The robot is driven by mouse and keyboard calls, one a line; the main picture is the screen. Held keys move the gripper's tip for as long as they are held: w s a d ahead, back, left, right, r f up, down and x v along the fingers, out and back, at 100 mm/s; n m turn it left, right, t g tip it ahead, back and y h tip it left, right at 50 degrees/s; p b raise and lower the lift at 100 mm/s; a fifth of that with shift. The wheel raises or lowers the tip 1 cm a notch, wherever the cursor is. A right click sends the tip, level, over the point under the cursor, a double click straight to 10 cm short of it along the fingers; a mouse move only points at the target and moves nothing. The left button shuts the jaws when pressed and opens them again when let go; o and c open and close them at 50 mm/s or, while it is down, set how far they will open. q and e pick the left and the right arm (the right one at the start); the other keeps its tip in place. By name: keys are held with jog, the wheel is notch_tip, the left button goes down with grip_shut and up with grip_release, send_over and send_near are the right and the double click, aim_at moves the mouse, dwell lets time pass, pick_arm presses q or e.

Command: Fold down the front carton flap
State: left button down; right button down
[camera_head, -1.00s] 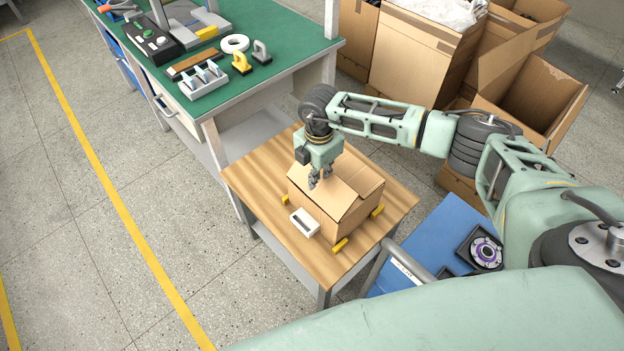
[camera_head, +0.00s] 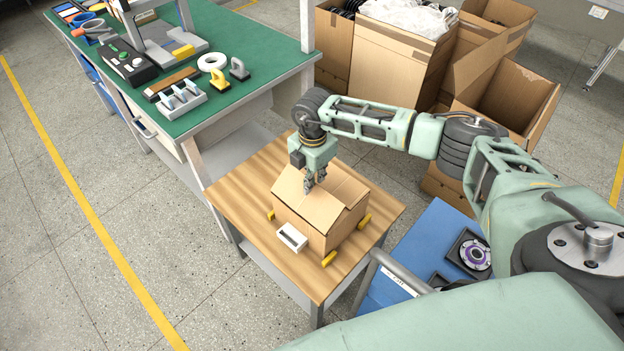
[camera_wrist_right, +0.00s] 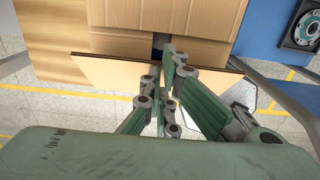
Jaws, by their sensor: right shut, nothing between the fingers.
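The brown carton (camera_head: 335,225) sits on a small wooden table. A flap (camera_head: 303,205) along its left side in the head view slopes up toward the top middle, not flat. The opposite top (camera_head: 345,188) looks closed. In the wrist view the raised flap (camera_wrist_right: 105,70) is seen nearly edge-on, with a narrow dark gap beyond it. My right gripper (camera_head: 315,186) is shut and empty, pointing down at the carton top by the flap's upper edge. Its fingers also show in the wrist view (camera_wrist_right: 167,92). I cannot tell whether they touch the flap. My left gripper is out of view.
A white box (camera_head: 291,237) lies beside the carton on the wooden table (camera_head: 235,195), among yellow corner blocks (camera_head: 329,258). A green workbench (camera_head: 210,110) with tools stands at the back left. Large open cartons (camera_head: 395,60) stand behind. A blue surface (camera_head: 425,240) holds a motor part (camera_head: 475,253).

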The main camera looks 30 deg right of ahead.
aim_at(313, 187)
jog(key=shift+f, duration=0.15)
jog(key=shift+s+f+b, duration=0.1)
jog(key=shift+f+b, duration=0.7)
jog(key=shift+f, duration=0.45)
jog(key=shift+a, duration=0.15)
notch_tip(313, 187, up, 9)
jog(key=p, duration=0.7)
jog(key=shift+r, duration=0.15)
